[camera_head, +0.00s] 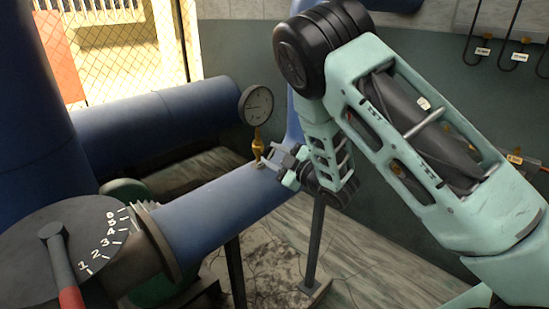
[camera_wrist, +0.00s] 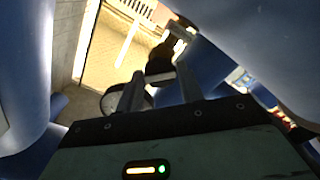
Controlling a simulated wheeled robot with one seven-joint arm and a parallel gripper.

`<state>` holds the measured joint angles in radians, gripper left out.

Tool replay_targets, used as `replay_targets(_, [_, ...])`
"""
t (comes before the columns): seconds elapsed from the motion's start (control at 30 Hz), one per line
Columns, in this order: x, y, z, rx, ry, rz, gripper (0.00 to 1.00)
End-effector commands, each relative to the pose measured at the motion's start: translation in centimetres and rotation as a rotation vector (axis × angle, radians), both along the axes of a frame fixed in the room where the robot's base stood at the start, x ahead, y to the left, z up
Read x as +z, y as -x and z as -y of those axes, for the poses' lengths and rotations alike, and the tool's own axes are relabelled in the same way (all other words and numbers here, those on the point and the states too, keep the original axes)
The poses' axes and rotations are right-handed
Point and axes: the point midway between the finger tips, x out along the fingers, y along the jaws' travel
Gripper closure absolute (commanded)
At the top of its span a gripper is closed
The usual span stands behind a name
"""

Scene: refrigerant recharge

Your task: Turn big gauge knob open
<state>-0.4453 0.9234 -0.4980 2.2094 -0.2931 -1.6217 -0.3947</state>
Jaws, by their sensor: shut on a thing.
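My gripper (camera_head: 266,157) is at the lower part of this stem, coming from the right, and is shut on the knob there. The knob itself is mostly hidden by the fingers. In the wrist view, my two fingers (camera_wrist: 158,88) point away with a gap between them, and part of the gauge face (camera_wrist: 114,101) shows behind the left finger. The grip on the knob is too dark to make out there.
A round dial plate (camera_head: 75,240) with numbers and a red-handled lever (camera_head: 68,285) is at the lower left. Thick blue pipes (camera_head: 150,125) run behind and under the gauge. Cables with tags (camera_head: 482,52) hang on the right wall. A chain-link fence (camera_head: 115,45) is at the back.

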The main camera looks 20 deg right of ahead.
Motion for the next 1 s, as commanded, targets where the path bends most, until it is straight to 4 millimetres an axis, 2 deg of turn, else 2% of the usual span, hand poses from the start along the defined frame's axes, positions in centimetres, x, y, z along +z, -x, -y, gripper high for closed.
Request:
replay_targets(0.17, [-0.33, 0.11, 0.09, -0.001, 0.043, 0.016, 0.9])
replay_targets(0.5, [-0.32, 0.11, 0.12, -0.001, 0.327, 0.152, 0.9])
replay_targets(0.87, [-0.18, 0.1, 0.18, -0.002, 0.357, 0.164, 0.9])
replay_targets(1.0, [-0.43, 0.11, 0.14, -0.002, 0.43, 0.199, 0.9])
